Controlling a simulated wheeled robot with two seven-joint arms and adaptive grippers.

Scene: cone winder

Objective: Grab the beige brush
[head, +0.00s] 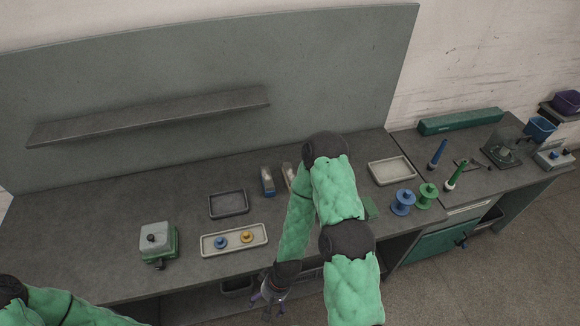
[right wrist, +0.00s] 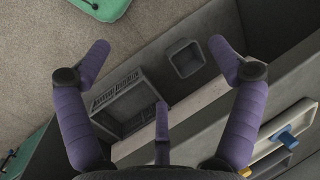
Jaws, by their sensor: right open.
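I cannot make out a beige brush for certain. A small item with a pale top and a brown side (head: 288,174) stands towards the back of the bench, partly hidden by my right arm; it may be the brush. A similar blue item with a pale top (head: 267,181) stands just left of it. My right gripper (head: 270,292) is at the bench's front edge, below the pale tray; in the right wrist view (right wrist: 160,46) its purple fingers are spread and empty. My left arm shows at the lower left, but its gripper is out of view.
A pale tray (head: 205,245) with a blue and a yellow knobbed part, a dark tray (head: 228,213) and a green-grey block (head: 158,240) occupy the bench (head: 80,250). Blue (head: 403,203) and green (head: 426,196) spools stand right. A grey crate (right wrist: 125,100) lies below the bench.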

